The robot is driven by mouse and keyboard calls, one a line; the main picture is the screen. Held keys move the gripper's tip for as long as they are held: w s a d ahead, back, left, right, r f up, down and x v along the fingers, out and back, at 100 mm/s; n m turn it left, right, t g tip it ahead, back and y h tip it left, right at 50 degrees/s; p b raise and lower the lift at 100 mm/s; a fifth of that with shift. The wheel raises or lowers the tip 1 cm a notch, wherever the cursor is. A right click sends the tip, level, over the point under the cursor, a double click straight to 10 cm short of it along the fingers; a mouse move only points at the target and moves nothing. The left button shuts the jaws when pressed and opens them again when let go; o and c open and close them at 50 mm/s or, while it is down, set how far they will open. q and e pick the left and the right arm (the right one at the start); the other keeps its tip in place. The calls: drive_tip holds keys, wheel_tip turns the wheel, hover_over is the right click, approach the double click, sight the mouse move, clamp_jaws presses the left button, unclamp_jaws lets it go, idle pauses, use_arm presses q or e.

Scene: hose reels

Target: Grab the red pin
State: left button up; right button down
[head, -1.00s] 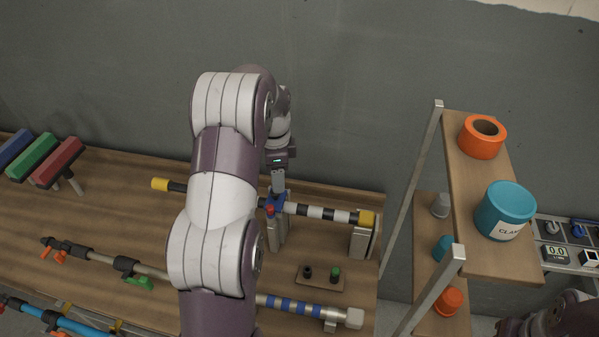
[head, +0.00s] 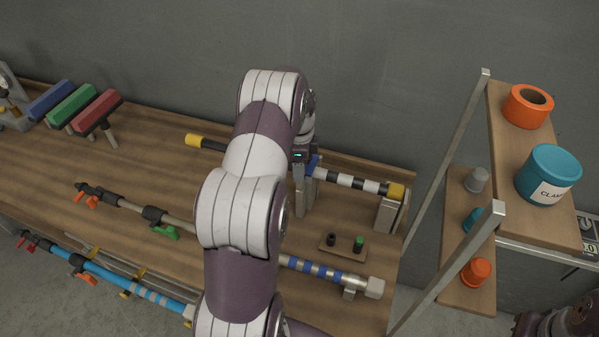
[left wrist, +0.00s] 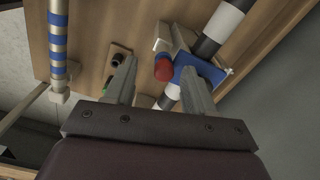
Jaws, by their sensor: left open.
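The red pin (left wrist: 163,68) shows its round red head in the left wrist view, at a blue clamp (left wrist: 205,69) on a black-and-white striped bar (left wrist: 222,22). My left gripper (left wrist: 158,70) is open, and the red head appears between its fingertips; I cannot tell whether either finger touches it. In the head view my left gripper (head: 303,192) is beside the blue clamp (head: 314,164) on the striped bar (head: 350,182). The red pin is hidden there. My right gripper is out of view.
A small board (head: 343,249) with a black and a green knob lies in front. A blue-banded bar (head: 318,272) runs nearer the table's front edge. A shelf rack (head: 510,190) with tape and a teal tub stands at the right. Bare wood (head: 60,165) lies left.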

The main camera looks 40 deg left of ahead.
use_arm(q)
drive_tip(key=shift+w, duration=0.1)
drive_tip(key=c, duration=0.4)
drive_tip(key=shift+w+f, duration=0.15)
drive_tip(key=shift+w, duration=0.2)
clamp_jaws()
drive_tip(key=shift+s, duration=0.15)
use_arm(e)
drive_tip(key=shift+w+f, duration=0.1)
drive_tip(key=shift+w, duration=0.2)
